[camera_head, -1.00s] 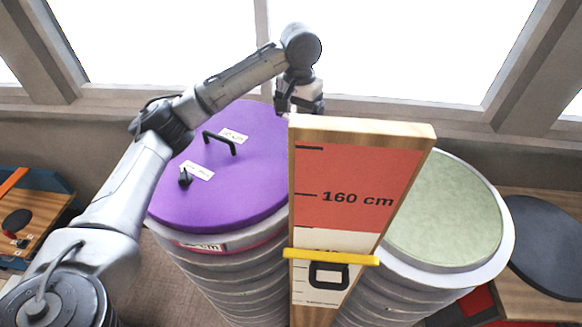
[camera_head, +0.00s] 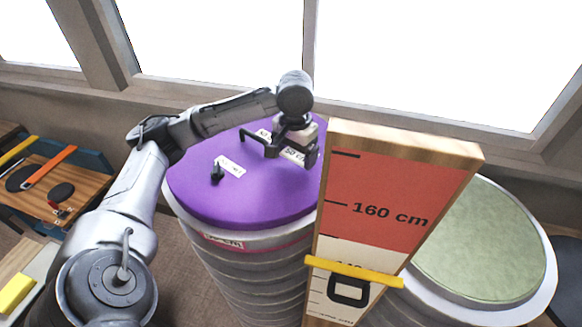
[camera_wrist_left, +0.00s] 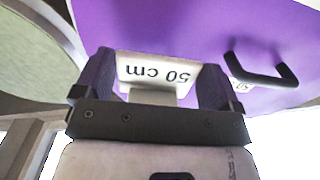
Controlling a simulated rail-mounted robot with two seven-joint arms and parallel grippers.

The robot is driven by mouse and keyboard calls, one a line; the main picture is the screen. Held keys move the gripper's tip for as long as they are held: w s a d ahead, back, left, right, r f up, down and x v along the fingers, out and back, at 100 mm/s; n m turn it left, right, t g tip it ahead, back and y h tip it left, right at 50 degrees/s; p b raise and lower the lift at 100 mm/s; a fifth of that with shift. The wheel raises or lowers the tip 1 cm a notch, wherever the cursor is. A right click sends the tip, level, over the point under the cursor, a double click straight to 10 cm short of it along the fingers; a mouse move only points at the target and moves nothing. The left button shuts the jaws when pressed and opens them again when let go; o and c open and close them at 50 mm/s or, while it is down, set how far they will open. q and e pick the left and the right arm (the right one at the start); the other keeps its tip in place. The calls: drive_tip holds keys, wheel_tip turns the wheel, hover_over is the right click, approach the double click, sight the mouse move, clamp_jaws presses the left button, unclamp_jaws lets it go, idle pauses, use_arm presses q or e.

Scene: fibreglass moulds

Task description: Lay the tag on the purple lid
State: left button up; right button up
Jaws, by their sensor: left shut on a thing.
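The purple lid (camera_head: 250,200) tops a tall ribbed stack and fills much of the left wrist view (camera_wrist_left: 200,35). My left gripper (camera_head: 291,153) is over the lid's right part, beside the black handle (camera_head: 258,144). It is shut on a white tag (camera_wrist_left: 155,72) that reads "50 cm"; the tag's edge shows between the fingers in the head view (camera_head: 293,157). I cannot tell whether the tag touches the lid. My right gripper is not in view.
Two other white labels lie on the lid, one (camera_head: 231,166) by a black knob (camera_head: 217,173), one (camera_head: 263,134) behind the handle. A tall "160 cm" board (camera_head: 380,190) stands just right of the lid. A green-topped stack (camera_head: 480,240) is beyond it.

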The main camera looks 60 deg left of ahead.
sight(291, 159)
use_arm(q)
drive_tip(key=shift+s+f, duration=0.3)
drive_tip(key=shift+s, duration=0.15)
drive_tip(key=shift+f+p, duration=0.55)
drive_tip(key=shift+f, duration=1.45)
drive_tip(key=o, duration=0.6)
drive_tip(key=shift+f, duration=0.1)
drive_tip(key=shift+o, duration=0.2)
wheel_tip(291, 159, up, 10)
drive_tip(key=shift+r+b, duration=0.15)
drive_tip(key=shift+b, duration=0.25)
drive_tip(key=shift+r+p, duration=0.35)
drive_tip(key=shift+r, duration=0.6)
